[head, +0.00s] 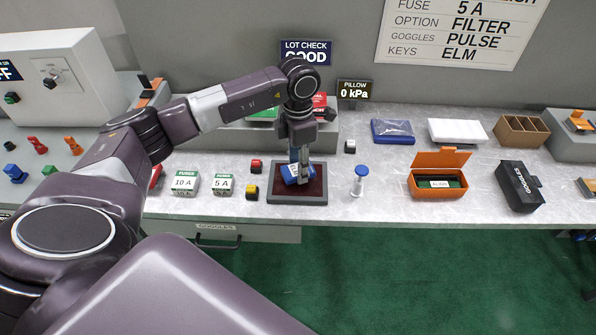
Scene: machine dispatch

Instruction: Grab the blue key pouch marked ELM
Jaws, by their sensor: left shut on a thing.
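A blue pouch (290,180) with a white patch lies at the dark red pad with a grey frame (270,196); I cannot read its marking. My left gripper (299,180) reaches down over the pad from above and is shut on the blue pouch. The fingers and wrist hide part of the pouch, and I cannot tell whether it still touches the pad. My right gripper is not in view.
Boxes marked 10 A (185,183) and 5 A (223,184) stand left of the pad. A blue-capped vial (360,182) stands just right of it. Farther right are an open orange case (425,188) and a black goggles case (519,188). A sign (460,30) lists KEYS ELM.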

